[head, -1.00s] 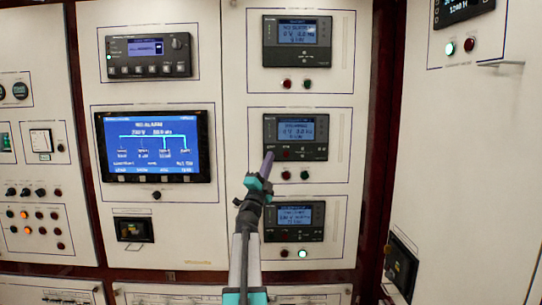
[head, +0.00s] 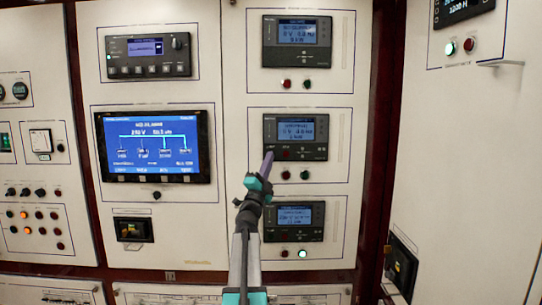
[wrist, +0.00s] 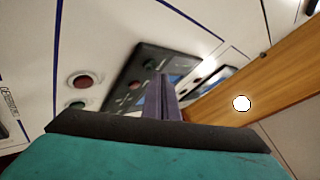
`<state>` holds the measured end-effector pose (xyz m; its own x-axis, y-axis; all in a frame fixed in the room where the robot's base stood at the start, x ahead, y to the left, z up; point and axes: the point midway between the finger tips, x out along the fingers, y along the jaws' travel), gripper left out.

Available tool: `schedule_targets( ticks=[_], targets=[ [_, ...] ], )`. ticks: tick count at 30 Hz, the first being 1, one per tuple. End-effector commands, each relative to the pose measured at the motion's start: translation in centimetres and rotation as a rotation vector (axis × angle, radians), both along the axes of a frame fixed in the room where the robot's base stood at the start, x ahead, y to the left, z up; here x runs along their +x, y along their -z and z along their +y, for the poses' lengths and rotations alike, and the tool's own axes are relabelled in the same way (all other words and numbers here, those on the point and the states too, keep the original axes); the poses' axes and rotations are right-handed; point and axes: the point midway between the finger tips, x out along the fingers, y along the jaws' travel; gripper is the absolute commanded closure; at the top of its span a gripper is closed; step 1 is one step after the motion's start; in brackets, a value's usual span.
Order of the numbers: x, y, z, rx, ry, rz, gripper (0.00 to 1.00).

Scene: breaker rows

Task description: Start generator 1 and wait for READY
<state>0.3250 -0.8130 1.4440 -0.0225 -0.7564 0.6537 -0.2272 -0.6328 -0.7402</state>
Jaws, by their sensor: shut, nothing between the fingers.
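Three generator controllers with small blue screens are stacked in the head view: a top controller (head: 297,58), a middle controller (head: 271,127) and a bottom controller (head: 294,236). Their labels are too small to tell which is generator 1. Each has a red and a green round light or button below. The bottom one's right light (head: 302,254) glows pale; those above look dark. My gripper (head: 267,161) is shut and empty, its tips overlapping the middle controller's lower left. In the wrist view the shut fingers (wrist: 162,88) point toward a dark controller (wrist: 125,85); contact cannot be told.
A large blue display (head: 153,147) hangs left of the controllers, with a smaller control unit (head: 148,56) above it. A cabinet wall (head: 460,170) stands at the right. In the wrist view a red button (wrist: 83,82) sits beside the controller.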

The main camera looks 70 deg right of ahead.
Motion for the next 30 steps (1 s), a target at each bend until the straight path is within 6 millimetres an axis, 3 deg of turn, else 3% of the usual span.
schedule_targets(
  ticks=[30],
  targets=[
    [0.11, -0.02, -0.79, 0.000, 0.000, 0.000, 1.00]
  ],
)
